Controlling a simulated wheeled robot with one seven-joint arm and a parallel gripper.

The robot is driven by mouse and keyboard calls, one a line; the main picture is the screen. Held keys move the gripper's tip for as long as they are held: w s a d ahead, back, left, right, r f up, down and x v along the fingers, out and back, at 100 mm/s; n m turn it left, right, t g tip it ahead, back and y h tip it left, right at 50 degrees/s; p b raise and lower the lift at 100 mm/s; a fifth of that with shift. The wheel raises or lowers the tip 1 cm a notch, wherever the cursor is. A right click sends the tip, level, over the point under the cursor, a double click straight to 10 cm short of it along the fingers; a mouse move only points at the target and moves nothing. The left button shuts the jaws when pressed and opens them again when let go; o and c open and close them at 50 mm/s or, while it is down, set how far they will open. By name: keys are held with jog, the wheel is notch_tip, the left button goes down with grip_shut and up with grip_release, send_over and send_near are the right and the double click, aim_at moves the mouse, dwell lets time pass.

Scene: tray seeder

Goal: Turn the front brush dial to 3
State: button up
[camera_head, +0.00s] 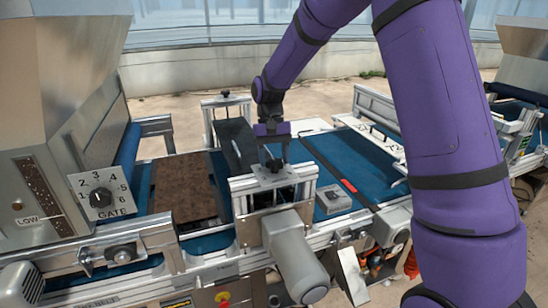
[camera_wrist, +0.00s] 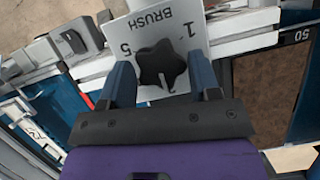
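The brush dial is a black star-shaped knob (camera_wrist: 162,66) on a pale plate (camera_wrist: 188,22) marked BRUSH, upside down in the wrist view. The 1 is right of the knob and the 5 left. A white mark shows on the knob's lower side, toward my palm; the numbers there are mostly hidden by my gripper. My gripper (camera_wrist: 162,82) has one blue finger on each side of the knob, very close to it. Whether the fingers press on it is unclear. In the head view my gripper (camera_head: 270,165) points down over the brush unit; the knob cannot be made out there.
A separate GATE dial (camera_head: 101,198) is on the hopper at left. A grey motor (camera_head: 293,255) juts out in front of the brush unit. A brown tray (camera_head: 184,190) lies on the blue belt (camera_head: 365,160). Metal rails and upright brackets flank my gripper.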

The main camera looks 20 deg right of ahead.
jog(key=shift+o, duration=1.4)
jog(key=v, duration=1)
jog(key=shift+w+r, duration=0.2)
jog(key=shift+r, duration=0.15)
jog(key=s+d+r+t, duration=0.25)
jog(key=s+r, duration=0.35)
jog(key=s, duration=0.3)
jog(key=s+d+r+t, duration=0.1)
jog(key=s+r+t, duration=0.3)
jog(key=s, duration=0.5)
jog(key=s+d+f+n+t, duration=0.1)
jog(key=s+d+t, duration=0.2)
jog(key=s, duration=1.3)
jog(key=shift+s+h, duration=0.2)
jog(key=shift+h, duration=0.1)
